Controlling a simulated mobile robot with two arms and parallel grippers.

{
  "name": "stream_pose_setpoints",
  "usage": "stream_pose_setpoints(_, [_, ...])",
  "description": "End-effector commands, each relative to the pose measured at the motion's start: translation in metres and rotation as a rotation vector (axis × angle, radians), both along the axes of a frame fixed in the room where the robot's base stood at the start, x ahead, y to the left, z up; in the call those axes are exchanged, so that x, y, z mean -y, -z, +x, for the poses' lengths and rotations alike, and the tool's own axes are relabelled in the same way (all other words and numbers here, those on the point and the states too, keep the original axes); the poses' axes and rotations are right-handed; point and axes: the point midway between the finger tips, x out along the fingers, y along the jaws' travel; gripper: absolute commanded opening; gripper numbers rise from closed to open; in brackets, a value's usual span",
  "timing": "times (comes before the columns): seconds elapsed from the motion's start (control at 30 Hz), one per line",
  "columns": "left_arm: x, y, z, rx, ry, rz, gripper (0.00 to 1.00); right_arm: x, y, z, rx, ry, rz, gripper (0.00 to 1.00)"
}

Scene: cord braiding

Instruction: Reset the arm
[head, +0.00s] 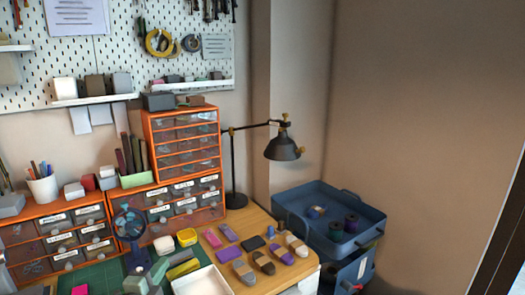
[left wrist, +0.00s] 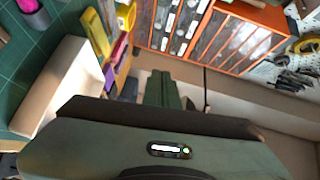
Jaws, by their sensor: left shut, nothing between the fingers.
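My left gripper (left wrist: 165,88) shows in the left wrist view as dark green fingers close together, with nothing between them. The dark body of the gripper fills the lower part of that view. The fingers appear clear of the desk items. In the head view, grey-green shapes sit at the bottom edge near the white tray (head: 203,281); I cannot tell whether they are part of my left gripper. The white tray also shows at the left of the wrist view (left wrist: 62,85). My right gripper is not in view.
Orange drawer units (head: 182,142) stand at the back of the desk beside a black lamp (head: 284,147). A blue cart (head: 330,232) with spools stands right of the desk.

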Motion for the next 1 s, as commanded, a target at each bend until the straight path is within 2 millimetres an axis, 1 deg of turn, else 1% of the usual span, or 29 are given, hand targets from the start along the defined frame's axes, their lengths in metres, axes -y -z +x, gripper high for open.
stream_pose_setpoints(0.17, [0.014,0.03,-0.027,-0.124,-0.028,-0.12,0.0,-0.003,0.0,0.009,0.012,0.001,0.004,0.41])
stream_pose_setpoints(0.27, [0.023,0.05,-0.048,-0.213,-0.058,-0.205,0.0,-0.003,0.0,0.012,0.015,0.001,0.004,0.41])
stream_pose_setpoints(0.37, [0.032,0.072,-0.076,-0.319,-0.103,-0.307,0.0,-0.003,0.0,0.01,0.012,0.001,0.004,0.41])
stream_pose_setpoints(0.47, [0.042,0.096,-0.113,-0.444,-0.171,-0.426,0.0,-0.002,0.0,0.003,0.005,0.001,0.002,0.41])
stream_pose_setpoints(0.53, [0.049,0.113,-0.146,-0.547,-0.239,-0.523,0.0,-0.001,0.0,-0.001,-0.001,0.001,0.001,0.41])
stream_pose_setpoints(0.57, [0.052,0.119,-0.162,-0.592,-0.273,-0.567,0.0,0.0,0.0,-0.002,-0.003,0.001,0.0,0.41])
stream_pose_setpoints(0.6, [0.055,0.126,-0.183,-0.649,-0.321,-0.622,0.0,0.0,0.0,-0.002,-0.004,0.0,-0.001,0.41])
stream_pose_setpoints(0.63, [0.057,0.131,-0.198,-0.688,-0.357,-0.66,0.0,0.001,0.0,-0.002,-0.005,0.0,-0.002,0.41])
stream_pose_setpoints(0.7, [0.061,0.139,-0.229,-0.767,-0.438,-0.737,0.0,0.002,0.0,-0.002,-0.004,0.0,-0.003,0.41])
stream_pose_setpoints(0.8, [0.064,0.145,-0.267,-0.852,-0.542,-0.821,0.0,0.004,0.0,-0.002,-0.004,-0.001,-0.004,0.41])
stream_pose_setpoints(1.0, [0.067,0.15,-0.328,-0.975,-0.725,-0.939,0.0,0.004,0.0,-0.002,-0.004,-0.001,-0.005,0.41])
